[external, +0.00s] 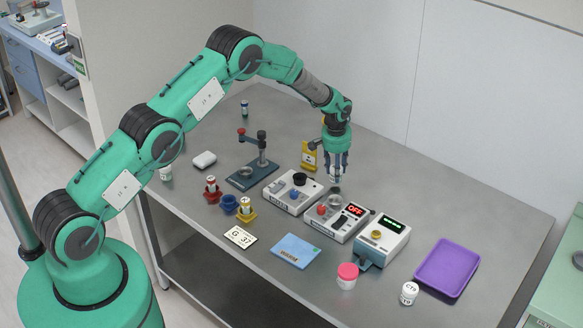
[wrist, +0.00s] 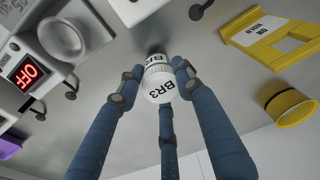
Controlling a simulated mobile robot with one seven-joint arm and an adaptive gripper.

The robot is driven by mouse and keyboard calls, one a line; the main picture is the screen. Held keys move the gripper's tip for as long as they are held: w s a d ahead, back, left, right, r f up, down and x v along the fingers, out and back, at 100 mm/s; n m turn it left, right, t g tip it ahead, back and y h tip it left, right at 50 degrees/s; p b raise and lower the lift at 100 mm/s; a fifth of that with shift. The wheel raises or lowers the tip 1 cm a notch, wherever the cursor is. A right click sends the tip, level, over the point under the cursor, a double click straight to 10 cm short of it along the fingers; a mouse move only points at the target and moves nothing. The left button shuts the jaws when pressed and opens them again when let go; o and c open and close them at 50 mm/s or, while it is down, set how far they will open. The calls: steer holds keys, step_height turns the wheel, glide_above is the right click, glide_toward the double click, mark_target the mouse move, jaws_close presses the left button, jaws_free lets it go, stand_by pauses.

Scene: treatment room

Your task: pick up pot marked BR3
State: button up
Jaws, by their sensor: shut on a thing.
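The pot marked BR3 (wrist: 157,84) is small and white, with BR3 in black on its lid and again on its side. In the wrist view it sits between the blue fingers of my gripper (wrist: 152,88), which are shut on it. In the external view my gripper (external: 335,172) points down behind the row of devices, and the pot (external: 336,179) shows only in part between the fingers. I cannot tell whether the pot touches the table.
A device reading OFF (external: 345,220) stands just in front, with another grey device (external: 292,191) to its left. A yellow stand (external: 309,156) is close on the left. A purple tray (external: 448,268) lies at right. The table behind the gripper is clear.

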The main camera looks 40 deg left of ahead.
step_height(320, 180, up, 8)
steer(key=shift+r, duration=0.1)
stand_by(0.4)
